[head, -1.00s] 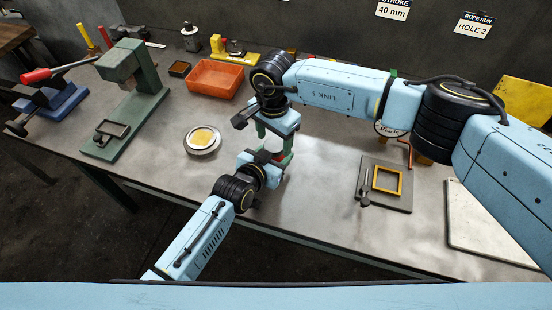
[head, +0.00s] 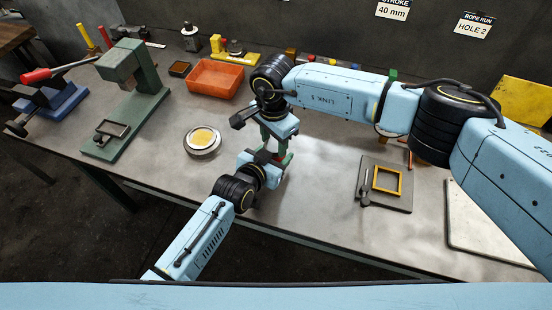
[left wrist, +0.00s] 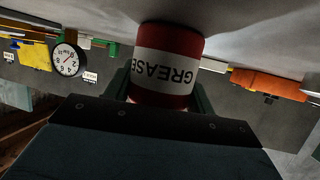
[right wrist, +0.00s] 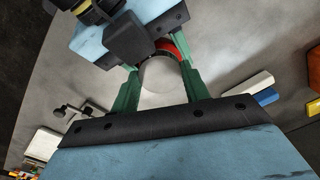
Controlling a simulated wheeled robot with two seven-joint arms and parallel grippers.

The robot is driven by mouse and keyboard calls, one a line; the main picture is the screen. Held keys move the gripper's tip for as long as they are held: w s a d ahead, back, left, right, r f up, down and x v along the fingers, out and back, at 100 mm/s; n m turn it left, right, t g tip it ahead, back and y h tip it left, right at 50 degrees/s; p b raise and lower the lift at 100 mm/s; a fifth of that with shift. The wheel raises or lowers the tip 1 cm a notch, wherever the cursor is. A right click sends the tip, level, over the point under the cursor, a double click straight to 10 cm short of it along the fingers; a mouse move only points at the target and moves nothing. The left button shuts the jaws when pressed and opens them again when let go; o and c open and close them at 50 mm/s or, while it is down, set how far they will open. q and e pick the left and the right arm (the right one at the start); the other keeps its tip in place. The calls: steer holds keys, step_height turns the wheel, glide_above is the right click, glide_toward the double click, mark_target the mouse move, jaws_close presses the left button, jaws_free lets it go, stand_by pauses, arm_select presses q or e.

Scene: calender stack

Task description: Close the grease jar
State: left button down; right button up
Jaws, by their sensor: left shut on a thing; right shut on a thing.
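The grease jar (left wrist: 166,68) is red with a white band reading GREASE, upside down in the left wrist view. My left gripper (head: 272,157) is shut on it, with a finger on each side, just above the bench. In the right wrist view a pale round disc, seemingly the lid (right wrist: 161,82), lies between the green fingers of my right gripper (right wrist: 158,85), which is shut on it. A bit of the jar's red (right wrist: 180,47) shows just beyond the disc. The right gripper is directly above the left one. The grippers hide most of the jar in the head view; whether lid and jar touch cannot be told.
A round dish with yellow contents (head: 203,140) stands left of the grippers. An orange bin (head: 215,77) and a green press (head: 135,95) are farther left. A grey plate with a yellow frame (head: 387,181) lies to the right. The bench between is clear.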

steer(key=shift+m, duration=0.9)
steer(key=o, duration=1.1)
steer(key=shift+r, duration=2.3)
steer(key=shift+c, duration=0.3)
